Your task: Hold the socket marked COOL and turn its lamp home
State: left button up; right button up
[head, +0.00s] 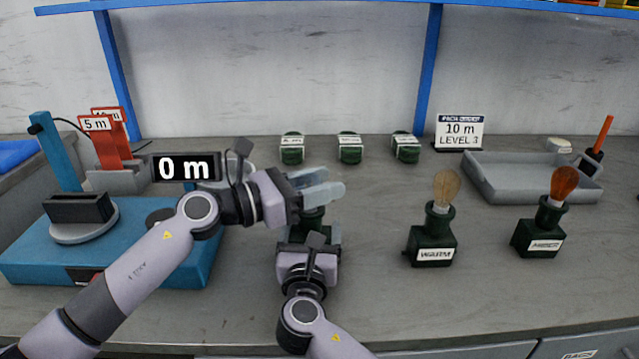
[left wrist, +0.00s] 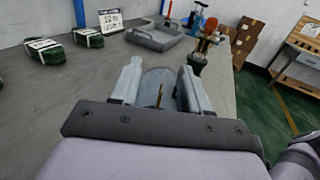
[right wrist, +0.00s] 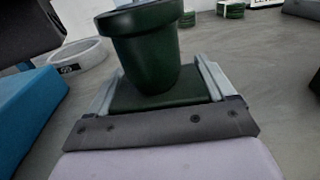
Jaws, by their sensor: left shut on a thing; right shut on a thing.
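The dark green socket (head: 313,220) stands on the bench at centre; its label is hidden behind my right gripper. My right gripper (head: 308,243) is shut on the socket's square base, with a finger on each side in the right wrist view (right wrist: 150,92). My left gripper (head: 318,188) is above the socket, shut on a clear bulb (left wrist: 157,90) with a thin filament inside. In the head view the bulb is mostly covered by the left fingers. In the right wrist view a pale piece shows at the socket's mouth; how deep the lamp sits cannot be told.
To the right stand a WARM socket (head: 432,240) with a clear lamp and another socket (head: 540,232) with an orange lamp. Several green coils (head: 350,150) lie at the back. A grey tray (head: 500,185) is at back right, a blue platform (head: 190,265) at left.

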pick_arm(q)
jog(key=o, duration=1.1)
jog(key=shift+c, duration=0.2)
jog(key=shift+a, duration=0.1)
jog(key=v, duration=1.2)
pick_arm(e)
jog(key=o, duration=0.9)
jog(key=shift+c, duration=0.2)
